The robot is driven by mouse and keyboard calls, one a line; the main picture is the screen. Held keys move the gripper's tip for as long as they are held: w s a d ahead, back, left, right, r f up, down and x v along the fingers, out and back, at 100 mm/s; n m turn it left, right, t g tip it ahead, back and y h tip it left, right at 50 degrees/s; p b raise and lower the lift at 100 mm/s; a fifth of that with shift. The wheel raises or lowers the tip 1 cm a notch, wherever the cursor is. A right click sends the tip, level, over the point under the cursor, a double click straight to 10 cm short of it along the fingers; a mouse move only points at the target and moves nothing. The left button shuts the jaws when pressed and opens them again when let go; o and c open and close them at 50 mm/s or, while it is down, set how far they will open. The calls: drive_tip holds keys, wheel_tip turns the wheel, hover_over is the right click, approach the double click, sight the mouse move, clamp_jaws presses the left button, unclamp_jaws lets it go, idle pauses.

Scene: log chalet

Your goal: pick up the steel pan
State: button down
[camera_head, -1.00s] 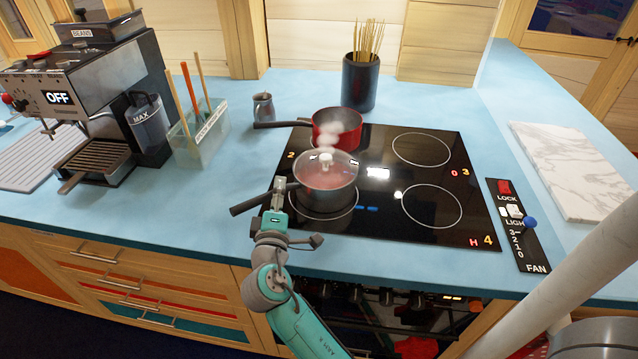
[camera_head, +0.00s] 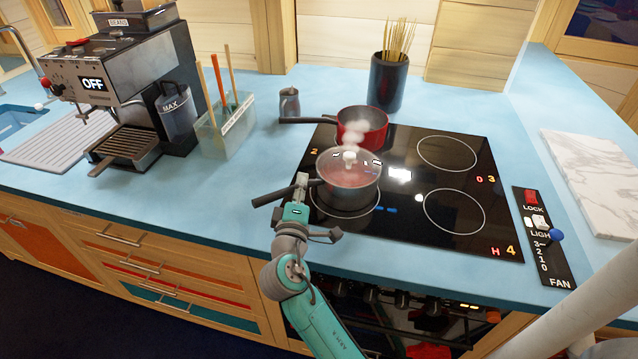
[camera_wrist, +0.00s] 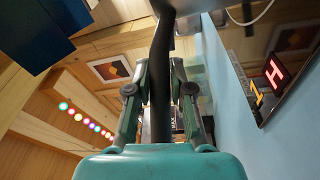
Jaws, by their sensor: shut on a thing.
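The steel pan (camera_head: 352,196) has a glass lid and stands at the front left of the black hob, over the front left ring. Its dark handle (camera_head: 270,197) points left past the hob edge. My gripper (camera_head: 301,183) is at the handle, close to the pan body. In the wrist view, my gripper (camera_wrist: 162,95) has its two fingers closed on either side of the dark handle (camera_wrist: 161,60). Whether the pan's base touches the hob cannot be told.
A red pan (camera_head: 376,122) stands just behind, with steam between the two. A dark jar of sticks (camera_head: 388,82), a small grey pot (camera_head: 289,102) and a utensil holder (camera_head: 226,128) stand further back. The hob's right side (camera_head: 440,185) is clear.

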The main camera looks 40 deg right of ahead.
drive_tip(key=shift+r, duration=0.25)
drive_tip(key=shift+r, duration=1.3)
drive_tip(key=r+v, duration=0.1)
drive_tip(key=v, duration=1.7)
drive_tip(key=shift+r, duration=0.4)
drive_tip(key=shift+s+a, duration=0.1)
